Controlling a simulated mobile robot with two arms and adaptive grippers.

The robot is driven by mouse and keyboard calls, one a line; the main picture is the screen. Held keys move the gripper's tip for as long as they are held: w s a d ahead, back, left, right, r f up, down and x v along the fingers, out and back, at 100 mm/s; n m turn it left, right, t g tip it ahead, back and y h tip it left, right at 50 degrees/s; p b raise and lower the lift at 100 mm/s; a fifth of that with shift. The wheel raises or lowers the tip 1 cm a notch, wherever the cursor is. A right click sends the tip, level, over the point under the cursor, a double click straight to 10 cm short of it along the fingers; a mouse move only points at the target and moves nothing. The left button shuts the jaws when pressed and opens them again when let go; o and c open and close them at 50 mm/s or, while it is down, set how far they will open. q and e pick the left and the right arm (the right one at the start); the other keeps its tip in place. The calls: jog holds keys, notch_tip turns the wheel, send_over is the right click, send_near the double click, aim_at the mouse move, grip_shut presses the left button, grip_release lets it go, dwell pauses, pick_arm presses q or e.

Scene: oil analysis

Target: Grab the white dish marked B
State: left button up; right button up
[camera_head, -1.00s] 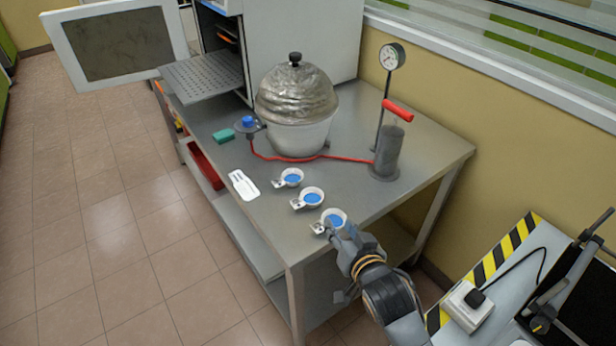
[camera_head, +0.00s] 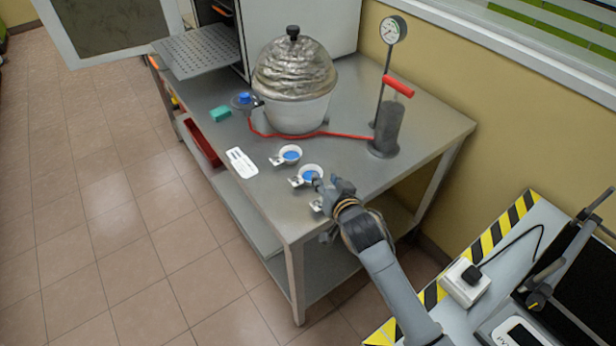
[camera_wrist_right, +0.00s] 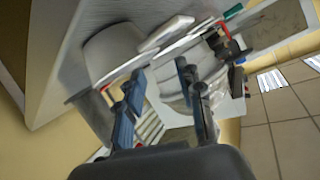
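Small white dishes with blue insides and short tabs stand in a row on the grey metal table (camera_head: 370,185). The far dish (camera_head: 290,154) and the middle dish (camera_head: 310,173) show in the head view. The near one is mostly hidden by my right gripper (camera_head: 325,187), with only its tab (camera_head: 317,206) showing. I cannot read which one is marked B. My right gripper is over the near dish, close to the middle dish's right side. In the wrist view its two fingers (camera_wrist_right: 160,75) are apart, with no dish clearly between them. My left gripper is out of view.
A foil-topped white vessel (camera_head: 295,85) stands behind the dishes, with a red hose (camera_head: 345,134) to a grey cylinder (camera_head: 386,130) with a red handle. A white card (camera_head: 241,162) and a green block (camera_head: 221,114) lie to the left. The table's front edge is close.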

aim_at(318, 170)
jog(key=shift+f+x, duration=0.25)
jog(key=shift+x, duration=2.1)
jog(key=shift+s, duration=0.1)
grip_shut()
